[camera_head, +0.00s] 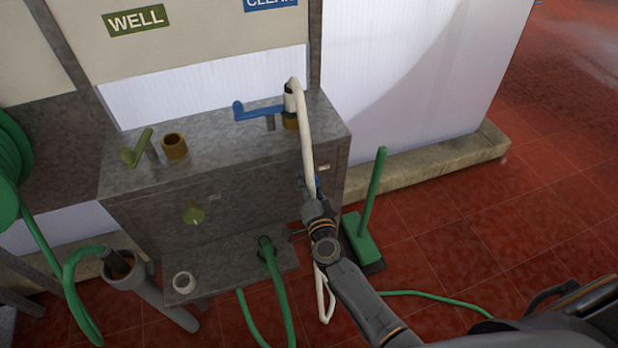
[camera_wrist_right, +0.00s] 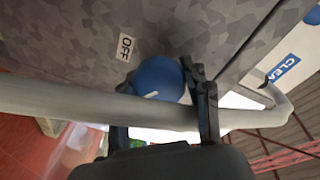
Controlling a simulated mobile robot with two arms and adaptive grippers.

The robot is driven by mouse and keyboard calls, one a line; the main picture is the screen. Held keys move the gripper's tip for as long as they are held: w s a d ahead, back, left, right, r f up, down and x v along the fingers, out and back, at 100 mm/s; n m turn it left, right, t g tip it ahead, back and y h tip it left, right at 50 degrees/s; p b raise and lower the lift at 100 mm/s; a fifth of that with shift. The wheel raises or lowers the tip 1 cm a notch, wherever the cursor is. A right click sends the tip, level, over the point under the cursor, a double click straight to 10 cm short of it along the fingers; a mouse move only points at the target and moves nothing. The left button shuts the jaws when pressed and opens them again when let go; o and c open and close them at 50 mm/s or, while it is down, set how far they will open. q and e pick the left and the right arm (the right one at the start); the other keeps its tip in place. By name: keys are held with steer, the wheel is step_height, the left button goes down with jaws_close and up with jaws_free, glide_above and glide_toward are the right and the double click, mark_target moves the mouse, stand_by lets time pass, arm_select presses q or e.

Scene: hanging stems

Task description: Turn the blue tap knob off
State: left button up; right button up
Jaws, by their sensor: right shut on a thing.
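The blue tap knob (camera_wrist_right: 158,78) sits on the metal face of the cabinet in the right wrist view, with a short white mark on it. An "OFF" label (camera_wrist_right: 126,47) is up and left of it. My right gripper (camera_wrist_right: 165,90) is shut on the knob, a finger on each side. The white hose (camera_wrist_right: 60,103) crosses between the camera and the knob and hides part of the fingers. In the head view my right gripper (camera_head: 312,195) is at the cabinet's right end, under the hanging white hose (camera_head: 304,130); the knob is mostly hidden there. My left gripper is not in view.
The metal cabinet (camera_head: 230,150) carries a blue lever (camera_head: 258,111), a green lever (camera_head: 138,150) and a green knob (camera_head: 193,213). A green broom (camera_head: 368,215) stands close right of my arm. Red floor at right is mostly clear.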

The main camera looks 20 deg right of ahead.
steer(key=m+y+p, duration=0.1)
steer(key=m, duration=0.4)
steer(key=shift+g, duration=0.3)
steer(key=m+y, duration=0.1)
steer(key=m, duration=0.3)
steer(key=shift+d+f+m, duration=0.1)
steer(key=shift+m, duration=0.3)
steer(key=o, duration=1.2)
steer(key=shift+c, duration=0.2)
steer(key=s+r, duration=0.2)
steer(key=s, duration=1)
steer(key=shift+d, duration=0.15)
